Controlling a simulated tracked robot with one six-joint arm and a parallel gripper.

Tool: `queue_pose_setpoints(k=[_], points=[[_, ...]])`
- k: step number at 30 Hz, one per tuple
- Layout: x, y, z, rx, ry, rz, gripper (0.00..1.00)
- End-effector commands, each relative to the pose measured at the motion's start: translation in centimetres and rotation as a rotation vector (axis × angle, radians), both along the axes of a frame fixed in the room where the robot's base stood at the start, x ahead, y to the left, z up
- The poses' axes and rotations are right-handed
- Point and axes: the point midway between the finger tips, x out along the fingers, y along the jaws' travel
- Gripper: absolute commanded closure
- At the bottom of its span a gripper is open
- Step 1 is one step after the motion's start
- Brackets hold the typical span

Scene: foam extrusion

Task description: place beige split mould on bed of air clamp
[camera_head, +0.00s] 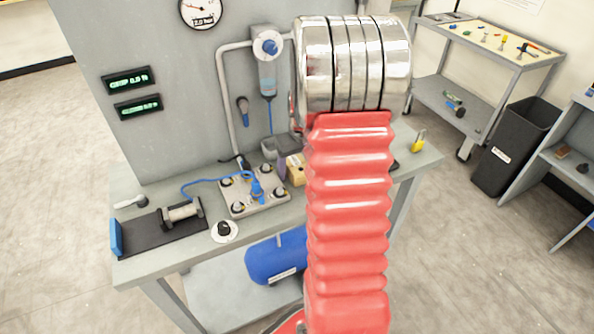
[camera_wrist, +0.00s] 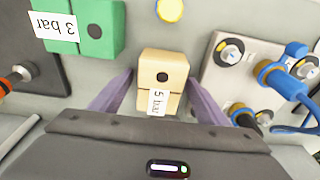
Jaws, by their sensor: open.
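The beige split mould (camera_wrist: 163,72), a two-part block with a dark hole and a "5 bar" label, stands on the grey bench in the wrist view. In the head view the mould (camera_head: 296,168) shows just left of my arm. My gripper (camera_wrist: 160,80) is open, with one purple finger on each side of the mould; I cannot tell whether they touch it. What looks like the air clamp, a dark bed (camera_head: 150,238) with a blue end plate and a metal cylinder, lies at the bench's left end. The bare part of its bed is clear.
A plate with black knobs and a blue fitting (camera_head: 240,206) lies between mould and clamp, with a blue hose looping above. A green "3 bar" block (camera_wrist: 97,25) stands beside the mould in the wrist view. A white disc with a black knob (camera_head: 224,231) is near the front edge.

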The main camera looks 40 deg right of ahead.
Motion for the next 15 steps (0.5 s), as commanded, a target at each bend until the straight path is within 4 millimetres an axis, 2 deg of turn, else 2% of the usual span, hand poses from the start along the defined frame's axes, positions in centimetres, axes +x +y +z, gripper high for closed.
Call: queue_pose_setpoints(k=[2,15], points=[[0.0,0.0,0.0,0.0,0.0,0.0,0.35],[0.0,-0.01,0.0,0.0,0.0,0.0,0.66]])
